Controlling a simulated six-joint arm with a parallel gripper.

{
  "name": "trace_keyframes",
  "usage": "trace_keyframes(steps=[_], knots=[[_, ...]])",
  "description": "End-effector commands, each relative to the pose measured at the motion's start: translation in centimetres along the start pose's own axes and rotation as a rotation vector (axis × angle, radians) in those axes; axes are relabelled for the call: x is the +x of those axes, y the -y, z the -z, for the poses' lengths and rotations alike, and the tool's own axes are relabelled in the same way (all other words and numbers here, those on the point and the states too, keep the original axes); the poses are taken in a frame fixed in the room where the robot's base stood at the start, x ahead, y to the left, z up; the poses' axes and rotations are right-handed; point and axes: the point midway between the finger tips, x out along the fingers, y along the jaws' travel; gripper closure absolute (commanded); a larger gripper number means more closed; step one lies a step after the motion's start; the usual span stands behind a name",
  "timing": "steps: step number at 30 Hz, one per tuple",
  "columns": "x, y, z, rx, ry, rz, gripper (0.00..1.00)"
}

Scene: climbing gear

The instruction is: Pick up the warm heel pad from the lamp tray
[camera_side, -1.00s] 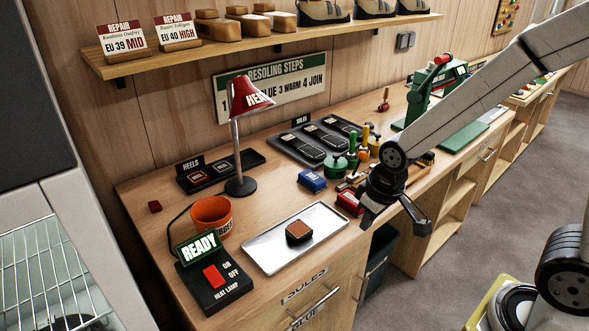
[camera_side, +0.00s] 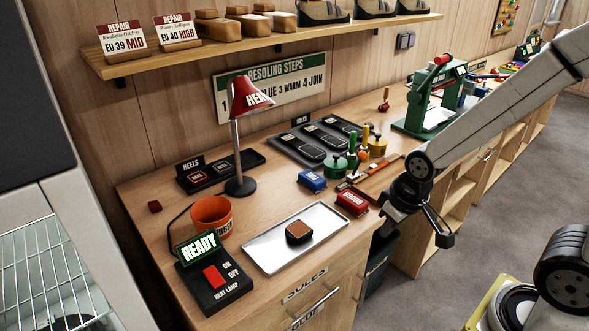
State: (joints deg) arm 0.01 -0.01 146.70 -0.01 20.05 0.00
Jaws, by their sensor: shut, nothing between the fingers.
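The heel pad (camera_side: 299,231) is a small dark block with a brown top. It lies on the bare silver tray (camera_side: 270,256) near the front edge of the bench. My gripper (camera_side: 440,236) is to the right of the tray, out past the bench's front edge and well apart from the pad. It is shut and empty. The red lamp (camera_side: 249,98) stands behind the tray, and its control box (camera_side: 213,283) shows a lit green READY sign (camera_side: 199,247).
An orange pot (camera_side: 211,214) stands left of the tray. A blue brush (camera_side: 312,180) and a red brush (camera_side: 352,203) lie behind and to its right. A black tray of soles (camera_side: 290,147) and a green press (camera_side: 432,95) are farther back.

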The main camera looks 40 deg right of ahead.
Motion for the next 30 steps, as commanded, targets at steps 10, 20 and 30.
trace_keyframes(steps=[10,20,30], knots=[[0.0,0.0,0.0,0.0,0.0,0.0,0.11],[0.1,0.0,0.1,0.0,-0.004,0.001,0.0],[2.3,0.9,2.4,0.002,-0.111,0.014,0.0]])
